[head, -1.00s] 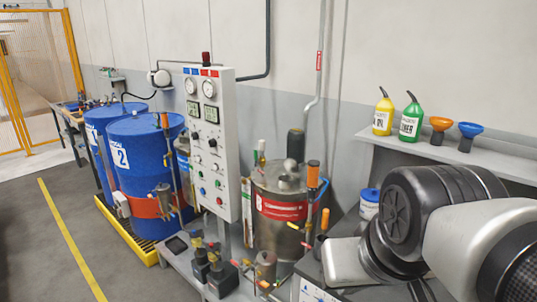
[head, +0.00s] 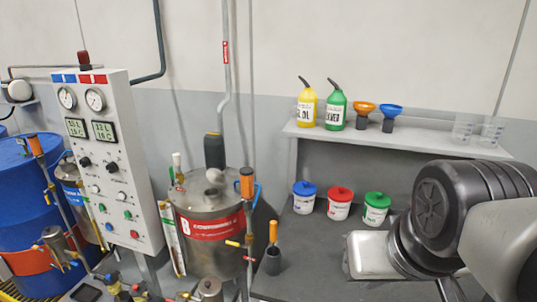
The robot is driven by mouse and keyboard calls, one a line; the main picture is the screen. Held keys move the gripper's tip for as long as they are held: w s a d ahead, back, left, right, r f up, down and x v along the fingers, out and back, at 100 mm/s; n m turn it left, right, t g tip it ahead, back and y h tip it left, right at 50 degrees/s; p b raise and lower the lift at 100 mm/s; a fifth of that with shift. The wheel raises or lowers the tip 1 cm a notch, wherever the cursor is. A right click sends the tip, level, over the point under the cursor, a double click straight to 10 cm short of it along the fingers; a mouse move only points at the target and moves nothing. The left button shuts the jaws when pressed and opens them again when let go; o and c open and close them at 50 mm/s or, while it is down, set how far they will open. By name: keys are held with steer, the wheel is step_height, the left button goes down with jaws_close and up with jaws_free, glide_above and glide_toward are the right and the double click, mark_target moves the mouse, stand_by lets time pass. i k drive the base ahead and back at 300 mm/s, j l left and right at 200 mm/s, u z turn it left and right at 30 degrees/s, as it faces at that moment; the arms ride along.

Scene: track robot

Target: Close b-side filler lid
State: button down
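The steel tank with a red label (head: 205,257) stands left of centre, beside the control panel. Its label seems to begin with a letter or word too small to read surely. A second steel tank (head: 69,178) is mostly hidden behind the panel. My arm fills the right side, well right of the red-labelled tank; my gripper is not in view.
The control panel (head: 107,155) stands left of the tank, with a blue drum (head: 22,190) behind. Blue, red and green-lidded tubs (head: 338,204) stand on the dark bench. Bottles, funnels and clear cups line the shelf (head: 420,140). An orange-handled tool stands in a dark cup (head: 273,260).

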mark_target(215, 176)
steer(key=i+j+z, duration=0.2)
steer(key=j, duration=0.35)
steer(key=j+z, duration=0.2)
steer(key=j, duration=0.3)
steer(key=i+j, duration=0.1)
steer(key=j, duration=0.75)
steer(key=i+j, duration=0.1)
steer(key=j, duration=0.8)
steer(key=z, duration=0.05)
